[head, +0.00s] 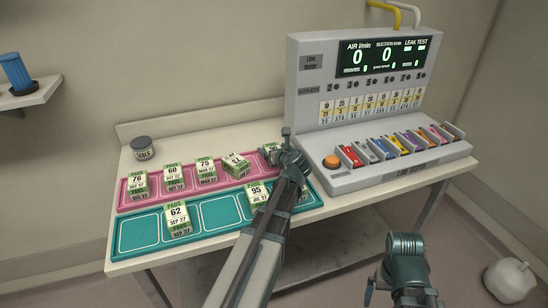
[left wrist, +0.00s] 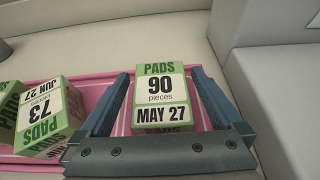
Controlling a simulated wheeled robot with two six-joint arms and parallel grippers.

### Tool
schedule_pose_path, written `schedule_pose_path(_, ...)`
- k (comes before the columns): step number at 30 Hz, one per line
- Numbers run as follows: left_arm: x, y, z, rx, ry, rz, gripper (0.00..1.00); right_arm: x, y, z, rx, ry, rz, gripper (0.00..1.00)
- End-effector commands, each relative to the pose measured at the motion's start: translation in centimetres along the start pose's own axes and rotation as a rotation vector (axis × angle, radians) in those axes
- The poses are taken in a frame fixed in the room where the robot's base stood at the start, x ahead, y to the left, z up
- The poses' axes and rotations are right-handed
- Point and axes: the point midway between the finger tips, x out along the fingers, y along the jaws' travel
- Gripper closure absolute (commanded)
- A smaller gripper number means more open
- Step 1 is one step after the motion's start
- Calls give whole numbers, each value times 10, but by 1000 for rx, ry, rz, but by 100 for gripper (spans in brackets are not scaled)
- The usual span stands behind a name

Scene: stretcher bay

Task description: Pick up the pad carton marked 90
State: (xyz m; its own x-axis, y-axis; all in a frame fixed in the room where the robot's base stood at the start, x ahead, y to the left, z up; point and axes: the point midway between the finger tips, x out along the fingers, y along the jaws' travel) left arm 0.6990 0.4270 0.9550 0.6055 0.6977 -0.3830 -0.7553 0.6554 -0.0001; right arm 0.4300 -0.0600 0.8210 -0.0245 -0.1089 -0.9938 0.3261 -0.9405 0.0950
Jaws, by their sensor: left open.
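The pad carton marked 90 (left wrist: 160,97) is white and green, with "MAY 27" on its label. In the left wrist view it stands between the two fingers of my left gripper (left wrist: 159,76), which is open. A finger is on each side of it, with a small gap showing on the left. In the head view the carton (head: 271,148) is at the right end of the pink tray (head: 130,197), mostly hidden behind my left gripper (head: 290,147). My right arm's end (head: 404,262) shows low in the head view; its jaws are not clear.
Cartons 76, 60 and 75 stand further left on the pink tray. The teal tray (head: 140,233) in front holds cartons 62 (head: 178,215) and 95 (head: 256,192). The leak tester (head: 310,100) rises close on the right.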

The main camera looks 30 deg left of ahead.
Motion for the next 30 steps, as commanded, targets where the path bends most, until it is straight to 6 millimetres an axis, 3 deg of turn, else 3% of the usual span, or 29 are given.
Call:
schedule_pose_path(2,-1,0,0,0,0,0,0,0,0,0,0,0,0,0)
schedule_pose_path(15,-1,0,0,0,0,0,79,0,0,0,0,0,0,0)
schedule_pose_path(18,-1,0,0,0,0,-1,94,-1,0,0,0,0,0,0)
schedule_pose_path(30,-4,0,8,1,0,-1,94,-9,1,0,0,0,0,0)
